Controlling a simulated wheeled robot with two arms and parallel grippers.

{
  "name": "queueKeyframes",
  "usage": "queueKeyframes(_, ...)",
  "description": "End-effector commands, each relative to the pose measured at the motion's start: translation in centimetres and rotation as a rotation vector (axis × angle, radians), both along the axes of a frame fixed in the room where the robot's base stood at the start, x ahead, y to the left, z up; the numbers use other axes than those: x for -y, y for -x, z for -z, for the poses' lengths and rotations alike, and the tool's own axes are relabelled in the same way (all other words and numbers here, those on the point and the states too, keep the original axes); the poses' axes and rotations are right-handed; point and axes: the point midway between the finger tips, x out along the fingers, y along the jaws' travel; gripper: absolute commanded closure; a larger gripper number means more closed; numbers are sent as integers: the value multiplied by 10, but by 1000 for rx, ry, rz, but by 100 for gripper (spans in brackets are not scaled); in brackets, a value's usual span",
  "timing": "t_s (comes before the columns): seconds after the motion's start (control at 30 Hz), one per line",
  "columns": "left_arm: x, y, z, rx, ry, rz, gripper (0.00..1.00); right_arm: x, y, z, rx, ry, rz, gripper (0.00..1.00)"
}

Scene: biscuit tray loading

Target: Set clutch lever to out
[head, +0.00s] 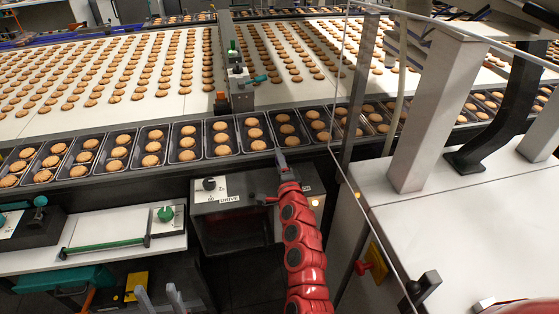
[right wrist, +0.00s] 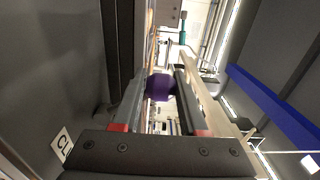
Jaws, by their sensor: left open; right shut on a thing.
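In the right wrist view, a purple knob (right wrist: 160,87) sits between the two fingers of my right gripper (right wrist: 162,98), which is shut on it. I take it for the clutch lever's knob, as a partly cut-off label (right wrist: 62,146) beginning "CL" shows at the left. In the head view, my red right arm reaches up to the tray row, with its gripper (head: 281,158) at the conveyor's front edge; the knob is hidden there. The lever's position cannot be told. My left gripper (head: 159,298) is open and empty at the bottom of the head view.
A grey control box (head: 232,228) with a black knob (head: 209,184) marked "DRIVE" stands below the conveyor. Trays (head: 171,160) of biscuits run along it. A bench (head: 110,228) with a green handle (head: 105,246) is at left. A grey post and white cabinet (head: 440,215) are close at right.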

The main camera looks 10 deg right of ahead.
Motion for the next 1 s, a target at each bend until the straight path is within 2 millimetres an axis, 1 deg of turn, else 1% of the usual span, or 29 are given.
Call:
queueKeyframes(0.03,0,0,1,0,0,0,50,3,1,5,-8,10,4,100)
queueKeyframes(0.27,0,0,1,0,0,0,50,3,1,5,-9,10,4,100)
queueKeyframes(0.3,0,0,1,0,0,0,50,3,1,5,-9,10,3,51)
queueKeyframes(0.43,0,0,1,0,0,0,50,2,1,4,-6,7,3,27)
queueKeyframes(0.77,0,0,1,0,0,0,50,1,1,2,-2,3,1,26)
queueKeyframes(0.87,0,0,2,0,0,0,50,1,6,1,0,2,1,26)
queueKeyframes(1.0,0,0,6,0,0,0,50,1,23,2,1,0,3,26)
